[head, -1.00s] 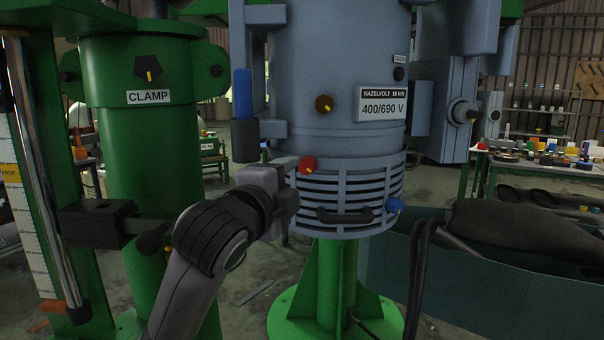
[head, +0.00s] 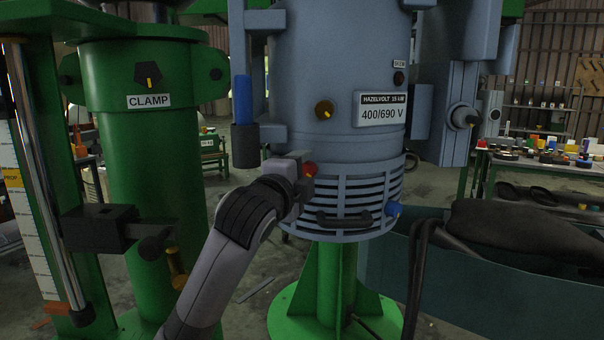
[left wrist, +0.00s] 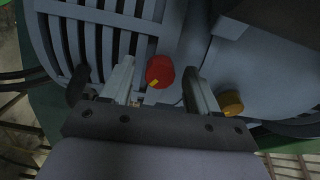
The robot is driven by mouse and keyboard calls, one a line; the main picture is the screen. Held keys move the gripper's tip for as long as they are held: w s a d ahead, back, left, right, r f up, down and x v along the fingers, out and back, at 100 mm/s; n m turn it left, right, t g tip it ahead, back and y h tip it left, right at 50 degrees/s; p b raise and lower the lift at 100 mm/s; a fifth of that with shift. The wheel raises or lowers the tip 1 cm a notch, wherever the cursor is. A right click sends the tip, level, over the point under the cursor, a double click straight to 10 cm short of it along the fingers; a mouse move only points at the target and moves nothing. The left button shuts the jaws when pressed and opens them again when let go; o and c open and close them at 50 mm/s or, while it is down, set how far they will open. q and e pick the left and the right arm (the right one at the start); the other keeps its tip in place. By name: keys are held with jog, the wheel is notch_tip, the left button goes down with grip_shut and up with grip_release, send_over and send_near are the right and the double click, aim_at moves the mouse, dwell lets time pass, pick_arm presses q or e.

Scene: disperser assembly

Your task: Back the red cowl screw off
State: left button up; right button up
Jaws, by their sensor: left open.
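The red cowl screw (head: 310,169) sits on the upper rim of the slatted cowl (head: 352,200) at the bottom of the grey-blue motor. In the left wrist view the red screw (left wrist: 160,71) has a small yellow mark and lies between the two fingers, a little beyond their tips. My left gripper (head: 300,172) is at the cowl, just left of the screw, and partly covers it. The left wrist view shows this gripper (left wrist: 162,85) open, with nothing held. My right gripper is not in view.
A blue screw (head: 394,209) sits on the cowl's right side, and a dark handle (head: 344,217) crosses its front. The green clamp column (head: 155,200) stands at left. A teal bin (head: 480,270) is at right.

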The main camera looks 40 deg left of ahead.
pick_arm(q)
jog(key=c, duration=1)
jog(key=shift+c, duration=0.2)
jog(key=shift+n, duration=0.3)
jog(key=n, duration=1)
jog(key=shift+n, duration=0.3)
jog(key=shift+r+n+h, duration=0.15)
jog(key=shift+n+h, duration=0.25)
jog(key=shift+n, duration=4.7)
